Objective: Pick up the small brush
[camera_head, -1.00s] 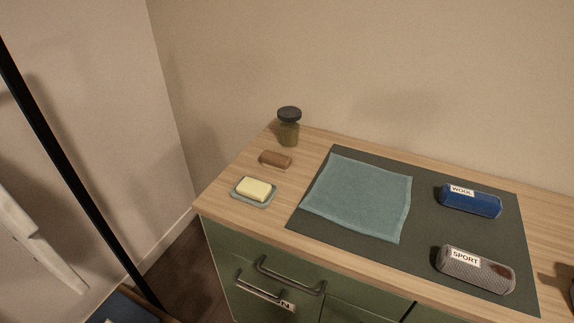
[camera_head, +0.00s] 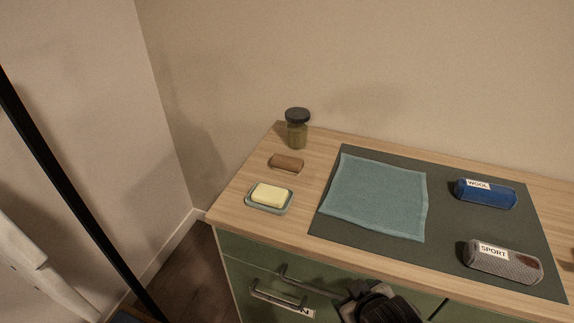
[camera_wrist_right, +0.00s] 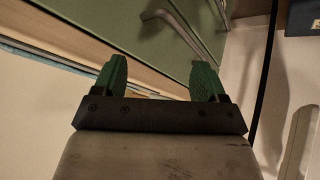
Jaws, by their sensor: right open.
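A small brown block-shaped item (camera_head: 287,161), which looks like the small brush, lies on the wooden top at the left, between the jar and the soap dish. Its bristles cannot be made out. A dark gripper part (camera_head: 378,303), seemingly my right one, shows at the bottom edge of the head view, in front of the cabinet and well apart from the brown item. In the right wrist view my right gripper (camera_wrist_right: 160,80) has its two green fingers spread, with nothing between them. My left gripper is not seen.
A lidded jar (camera_head: 297,130) stands behind the brown item; a soap dish (camera_head: 250,203) with yellow soap (camera_head: 268,195) lies in front. Right of these, a dark mat (camera_head: 443,185) bears a blue cloth (camera_head: 375,195), a WOOL case (camera_head: 490,197) and a SPORT case (camera_head: 510,266). Drawer handles (camera_head: 275,295) protrude.

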